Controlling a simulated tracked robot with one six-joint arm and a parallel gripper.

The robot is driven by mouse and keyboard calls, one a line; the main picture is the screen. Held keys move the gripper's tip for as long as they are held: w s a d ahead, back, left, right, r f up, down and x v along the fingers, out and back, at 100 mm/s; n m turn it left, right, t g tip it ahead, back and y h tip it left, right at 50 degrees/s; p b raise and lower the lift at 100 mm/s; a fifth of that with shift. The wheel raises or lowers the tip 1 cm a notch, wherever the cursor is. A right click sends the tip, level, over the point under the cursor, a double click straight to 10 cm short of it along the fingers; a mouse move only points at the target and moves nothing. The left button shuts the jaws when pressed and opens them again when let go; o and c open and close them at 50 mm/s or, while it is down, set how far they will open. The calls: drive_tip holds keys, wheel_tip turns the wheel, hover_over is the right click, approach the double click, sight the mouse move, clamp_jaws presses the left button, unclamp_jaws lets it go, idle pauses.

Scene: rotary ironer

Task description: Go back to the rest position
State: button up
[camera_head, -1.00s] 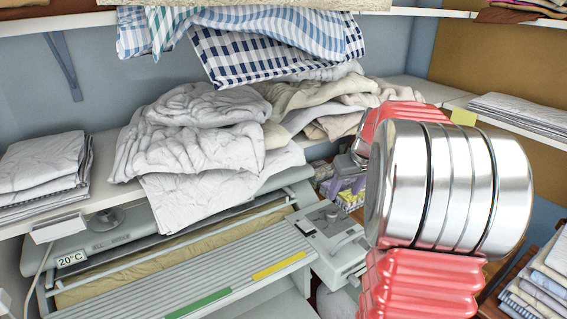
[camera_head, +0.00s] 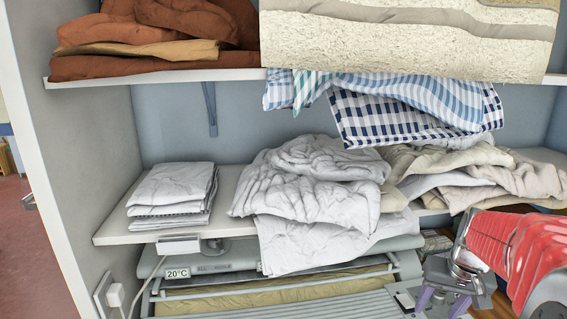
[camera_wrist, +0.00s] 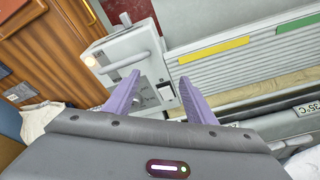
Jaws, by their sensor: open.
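My gripper (camera_wrist: 160,95) shows in the wrist view with its two purple fingers apart and nothing between them. Beyond the fingers is the grey control box (camera_wrist: 125,62) of the rotary ironer, with a lever on it. In the head view my gripper (camera_head: 443,302) is at the lower right, partly cut off by the bottom edge, beside the right end of the ironer (camera_head: 205,265). My red arm is at the right edge.
White crumpled linen (camera_head: 310,185) hangs over the shelf (camera_head: 115,229) above the ironer. Folded white cloths (camera_head: 172,185) lie on its left. Checked cloths (camera_head: 405,118) hang from the upper shelf (camera_head: 160,75). Open floor (camera_head: 25,240) shows at far left.

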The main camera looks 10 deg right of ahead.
drive_tip(key=s+a+r+n+t, duration=0.1)
drive_tip(key=s+a, duration=0.3)
drive_tip(key=a, duration=0.4)
drive_tip(key=s+a+r+n, duration=0.2)
drive_tip(key=s+a, duration=0.2)
drive_tip(key=a, duration=0.5)
drive_tip(key=s+a+r+n+t, duration=0.1)
drive_tip(key=s+a, duration=0.3)
drive_tip(key=a, duration=0.5)
drive_tip(key=shift+r+n+t+y, duration=0.3)
drive_tip(key=shift+r+n, duration=0.3)
drive_tip(key=shift+n, duration=0.1)
drive_tip(key=shift+c, duration=0.5)
